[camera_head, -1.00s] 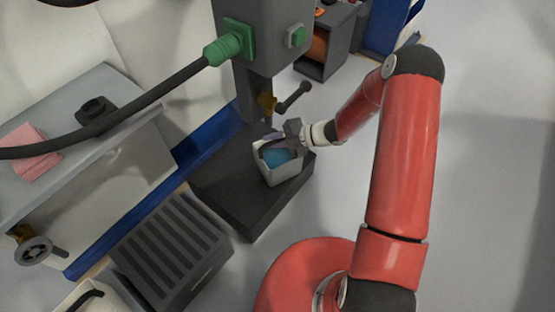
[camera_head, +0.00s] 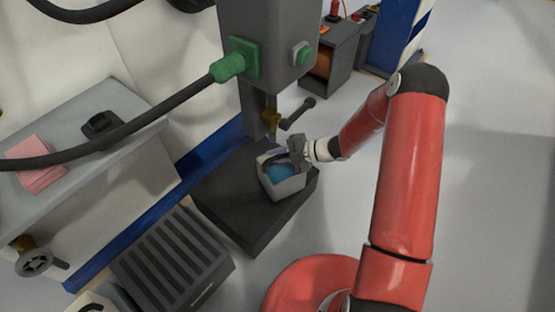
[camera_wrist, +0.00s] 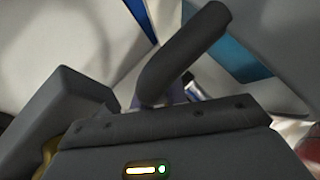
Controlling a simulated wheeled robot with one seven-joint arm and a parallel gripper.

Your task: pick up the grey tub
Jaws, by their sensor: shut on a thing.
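The grey tub (camera_head: 289,187) is a small open box with something blue (camera_head: 283,172) inside. In the head view it is over the dark base plate of the grey machine. I cannot tell whether its underside touches the plate. My gripper (camera_head: 297,152) is at the tub's far right rim, shut on it. The fingertips are partly hidden at the rim.
The grey machine column (camera_head: 262,50) with a lever (camera_head: 298,113) stands close behind the tub. A slatted dark grey box (camera_head: 172,262) is at the lower left. A grey bench with a pink stack (camera_head: 37,165) is at the left. The floor at right is clear.

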